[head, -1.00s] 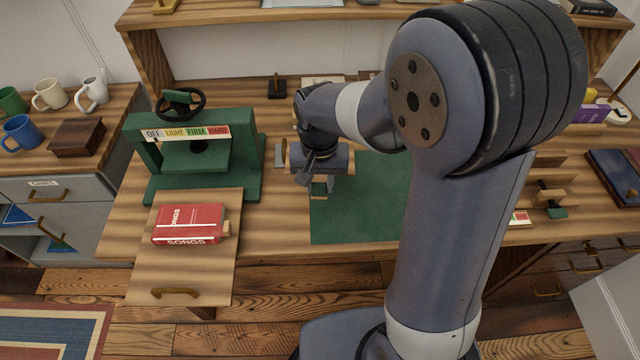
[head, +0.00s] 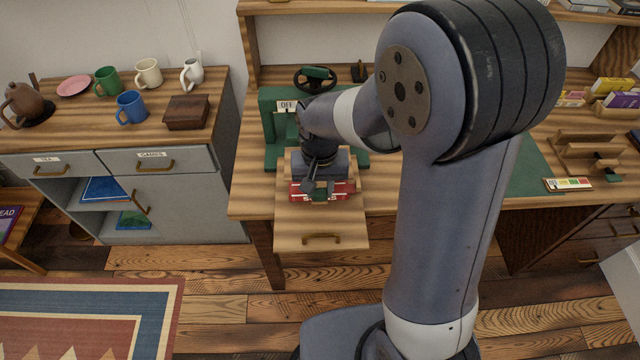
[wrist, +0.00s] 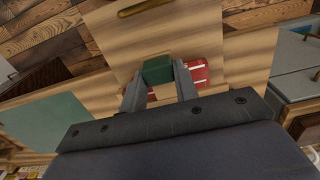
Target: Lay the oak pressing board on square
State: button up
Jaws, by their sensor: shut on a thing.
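My gripper (head: 318,184) is over the red book (head: 341,190) on the pull-out wooden shelf in front of the press. In the wrist view, my gripper (wrist: 158,82) is shut on a small green block (wrist: 157,69), with the red book (wrist: 200,77) showing beside the right finger. Pale wood, which looks like the oak pressing board (head: 294,166), shows at the side of my gripper above the book. My gripper hides most of it, so I cannot tell whether it touches the book or lies square. The green press (head: 270,135) stands behind, partly hidden.
The pull-out shelf (head: 345,235) has a brass handle at its front edge. A grey cabinet (head: 185,200) with mugs and a brown box (head: 187,112) stands to the left. A green mat (head: 530,170) and a wooden rack (head: 585,150) are on the bench to the right.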

jog(key=shift+f, duration=0.15)
jog(key=shift+d+f+b, duration=0.1)
jog(key=shift+f+b, duration=0.4)
jog(key=shift+b, duration=0.05)
jog(key=shift+f+b, duration=1.95)
jog(key=shift+f, duration=0.55)
jog(key=shift+f, duration=0.2)
jog(key=o, duration=1.1)
jog(key=shift+c, duration=0.2)
notch_tip(320, 180, up, 11)
jog(key=shift+f, duration=0.1)
jog(key=shift+f, duration=0.1)
